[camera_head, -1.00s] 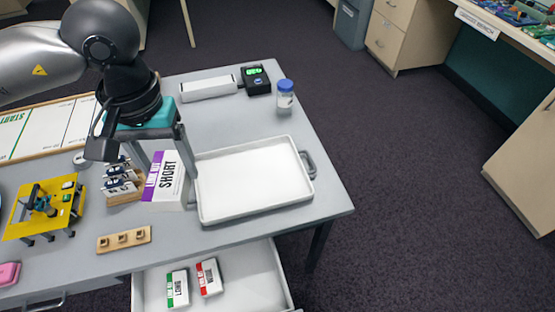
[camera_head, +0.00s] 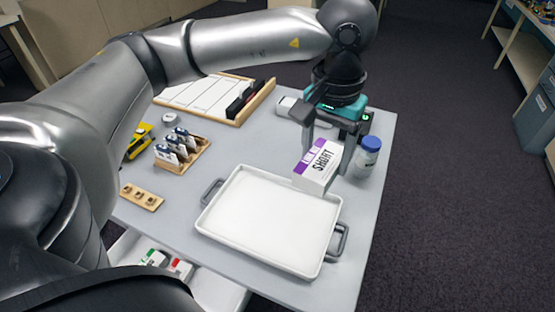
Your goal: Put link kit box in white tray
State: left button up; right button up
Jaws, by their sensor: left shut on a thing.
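The link kit box (camera_head: 316,167) is white with a purple band and the word SHORT. My left gripper (camera_head: 324,150) is shut on it and holds it at the back right edge of the white tray, which lies nearer to me. Whether the box touches anything below it, I cannot tell. The white tray (camera_head: 268,222) is empty, with a grey handle at each end, flat on the grey table. My right gripper is not in view.
A jar with a blue lid (camera_head: 366,157) stands just right of the box. Wooden holders (camera_head: 183,150) and a small wooden block strip (camera_head: 141,197) are at the left. A whiteboard (camera_head: 214,97) lies at the back. An open drawer (camera_head: 213,290) below the front edge holds two other boxes.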

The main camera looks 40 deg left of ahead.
pick_arm(q)
jog(key=w+a+f+n+b, duration=0.2)
jog(key=w+a+f+b, duration=0.1)
jog(key=a+f+b, duration=0.4)
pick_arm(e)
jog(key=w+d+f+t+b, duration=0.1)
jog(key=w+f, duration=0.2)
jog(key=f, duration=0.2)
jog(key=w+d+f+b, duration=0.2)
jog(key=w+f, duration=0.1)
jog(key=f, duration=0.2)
pick_arm(q)
jog(key=b, duration=0.3)
send_over(297, 222)
notch_tip(297, 222, down, 16)
jog(key=shift+f, duration=0.1)
jog(key=shift+f+b, duration=0.45)
jog(key=shift+f, duration=1.95)
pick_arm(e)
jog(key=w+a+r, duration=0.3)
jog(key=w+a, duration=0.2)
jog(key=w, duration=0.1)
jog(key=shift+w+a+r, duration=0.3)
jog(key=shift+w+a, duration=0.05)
